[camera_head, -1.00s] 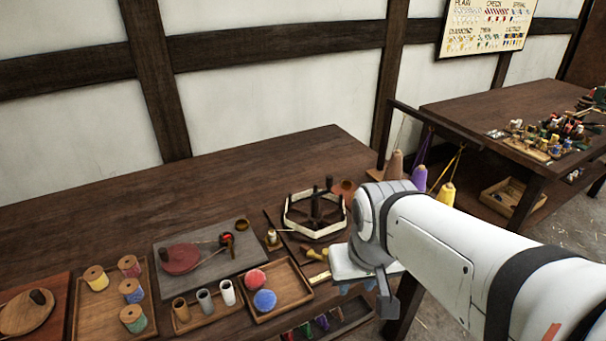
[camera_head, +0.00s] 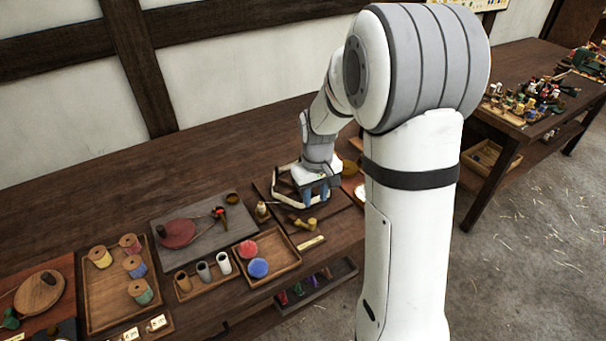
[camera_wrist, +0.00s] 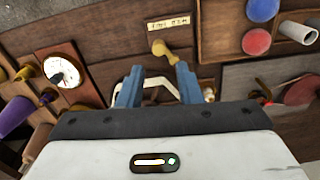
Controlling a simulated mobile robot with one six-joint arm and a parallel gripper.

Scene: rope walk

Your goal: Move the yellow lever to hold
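The yellow lever (camera_head: 305,224) is a short knobbed handle on a dark board at the front right of the bench. A small cream label (camera_head: 311,242) with lettering too small to read lies just in front of it. In the wrist view the yellow lever (camera_wrist: 163,50) stands beyond my fingertips, with the label (camera_wrist: 168,23) above it. My gripper (camera_wrist: 158,80) is open, its two blue fingers apart with nothing held. In the head view my gripper (camera_head: 318,192) is over the pale-rimmed hexagonal frame (camera_head: 283,184), behind the lever, partly hiding the frame.
A tray (camera_head: 283,274) with a red and a blue ball lies left of the lever. A grey board (camera_head: 203,212) with a red disc lies behind it. A white dial (camera_wrist: 62,72) shows in the wrist view. The back left of the bench is clear.

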